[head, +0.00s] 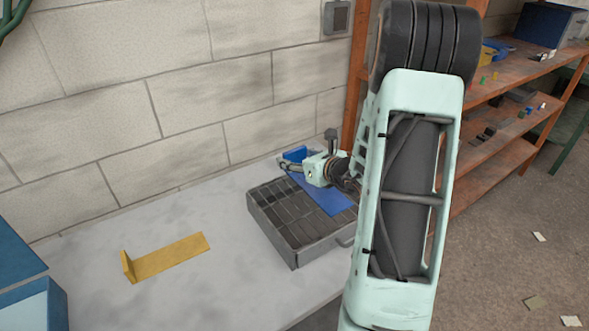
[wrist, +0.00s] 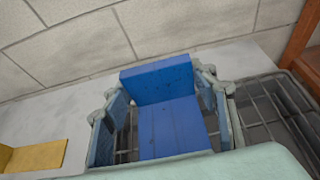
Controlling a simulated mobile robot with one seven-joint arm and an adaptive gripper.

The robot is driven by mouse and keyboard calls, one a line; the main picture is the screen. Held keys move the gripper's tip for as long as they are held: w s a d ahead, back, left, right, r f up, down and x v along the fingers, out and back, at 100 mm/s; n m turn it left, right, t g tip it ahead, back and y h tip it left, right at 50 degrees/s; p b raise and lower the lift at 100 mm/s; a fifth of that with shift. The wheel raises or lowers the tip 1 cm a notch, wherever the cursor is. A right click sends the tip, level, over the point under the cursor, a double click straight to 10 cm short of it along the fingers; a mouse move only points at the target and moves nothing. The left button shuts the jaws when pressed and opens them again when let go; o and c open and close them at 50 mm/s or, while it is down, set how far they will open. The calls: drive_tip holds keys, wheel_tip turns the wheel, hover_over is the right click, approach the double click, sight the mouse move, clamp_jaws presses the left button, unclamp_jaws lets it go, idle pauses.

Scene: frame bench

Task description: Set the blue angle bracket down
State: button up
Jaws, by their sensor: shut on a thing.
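The blue angle bracket (head: 331,199) shows in the head view over the dark slotted tray, partly hidden by my gripper. In the wrist view the blue angle bracket (wrist: 166,124) lies between the two fingers, its upright flange at the far end. My gripper (head: 303,168) is shut on it; the fingers also show in the wrist view (wrist: 160,112). I cannot tell whether the bracket touches the tray.
The dark grey tray (head: 270,223) with compartments sits on the pale bench (head: 90,255) below the bracket. A yellow angle bracket (head: 172,257) lies on the bench to the left, with bare bench around it. A block wall (head: 180,90) stands behind. Orange shelves (head: 500,150) stand at right.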

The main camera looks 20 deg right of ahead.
drive_tip(key=w+f, duration=0.2)
drive_tip(key=f, duration=0.1)
drive_tip(key=shift+w+d+f, duration=0.15)
drive_tip(key=shift+w+d, duration=0.25)
drive_tip(key=shift+w+f, duration=0.15)
drive_tip(key=shift+f, duration=1.5)
drive_tip(key=shift+f, duration=0.15)
drive_tip(key=o, duration=1.5)
drive_tip(key=shift+c, duration=0.2)
drive_tip(key=v, duration=1.2)
drive_tip(key=shift+b, duration=0.35)
